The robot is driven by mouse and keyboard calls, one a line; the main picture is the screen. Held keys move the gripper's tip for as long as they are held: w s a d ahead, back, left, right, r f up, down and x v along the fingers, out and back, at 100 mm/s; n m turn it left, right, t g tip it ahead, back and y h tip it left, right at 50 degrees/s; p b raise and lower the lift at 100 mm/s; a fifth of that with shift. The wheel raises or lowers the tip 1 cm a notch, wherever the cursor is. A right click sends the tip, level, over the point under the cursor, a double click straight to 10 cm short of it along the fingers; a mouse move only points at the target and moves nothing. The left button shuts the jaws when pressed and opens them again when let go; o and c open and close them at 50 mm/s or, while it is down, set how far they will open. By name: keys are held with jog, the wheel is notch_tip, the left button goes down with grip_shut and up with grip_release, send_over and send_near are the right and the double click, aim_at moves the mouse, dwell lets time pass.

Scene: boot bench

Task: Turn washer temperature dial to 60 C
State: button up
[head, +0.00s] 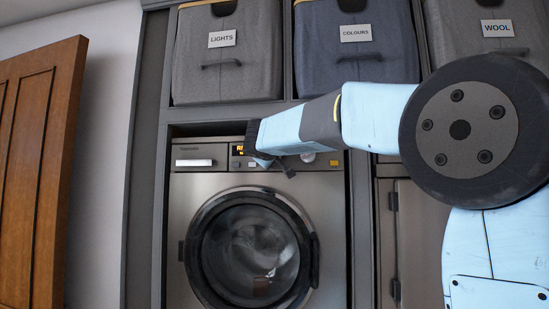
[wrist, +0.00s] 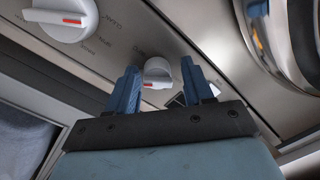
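The washer (head: 183,225) stands in the middle of the head view, its round door shut. My gripper (head: 278,168) is in front of its control panel and hides part of it. In the wrist view, a small white dial (wrist: 158,72) with a red pointer mark lies between the two blue fingertips of my gripper (wrist: 160,85). The fingers are apart, one on each side of the dial. I cannot tell whether they touch it.
Bins marked LIGHTS (head: 228,60), COLOURS (head: 350,50) and WOOL (head: 490,30) stand on the shelf above. The washer's drawer (head: 194,162) is shut. An orange lit display (head: 238,150) shows left of my gripper. A wooden door (head: 40,170) stands at far left.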

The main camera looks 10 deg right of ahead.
jog(key=shift+o, duration=0.4)
jog(key=shift+r, duration=0.15)
jog(key=shift+s, duration=0.15)
jog(key=v, duration=1.3)
jog(key=shift+s, duration=0.3)
